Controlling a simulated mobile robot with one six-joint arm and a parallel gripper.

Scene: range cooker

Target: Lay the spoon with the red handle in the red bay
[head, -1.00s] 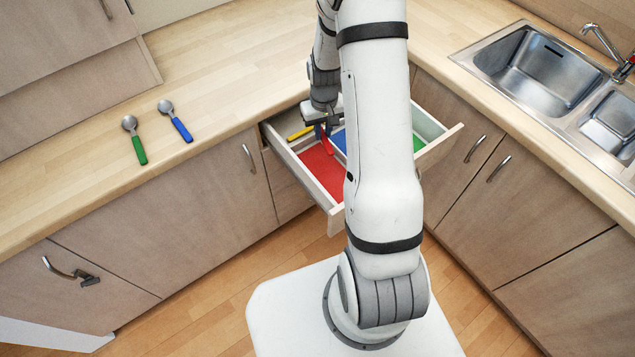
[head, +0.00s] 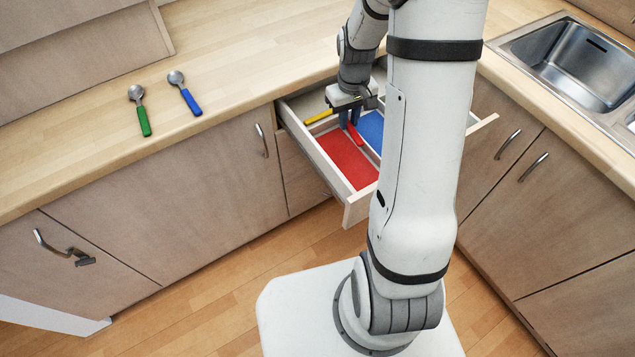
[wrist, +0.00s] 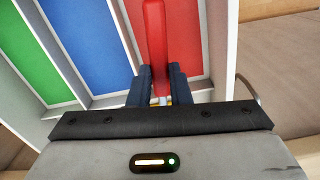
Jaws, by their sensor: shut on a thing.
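My gripper (head: 350,124) is shut on the red-handled spoon and points down over the back part of the open drawer (head: 357,207). The spoon's red handle (wrist: 155,42) stands between the two dark blue fingers in the wrist view, and its end also shows in the head view (head: 354,134). The spoon's bowl is mostly hidden by the gripper. The red bay (head: 343,160) is the left compartment, and in the wrist view the handle passes over it (wrist: 188,40). I cannot tell whether the spoon touches the bay floor.
The blue bay (head: 371,128) lies right of the red one, and the green bay (wrist: 28,62) beyond it. A yellow handle (head: 319,116) lies at the drawer's back left. Green-handled (head: 142,118) and blue-handled (head: 189,100) spoons lie on the counter. A sink (head: 575,60) is at right.

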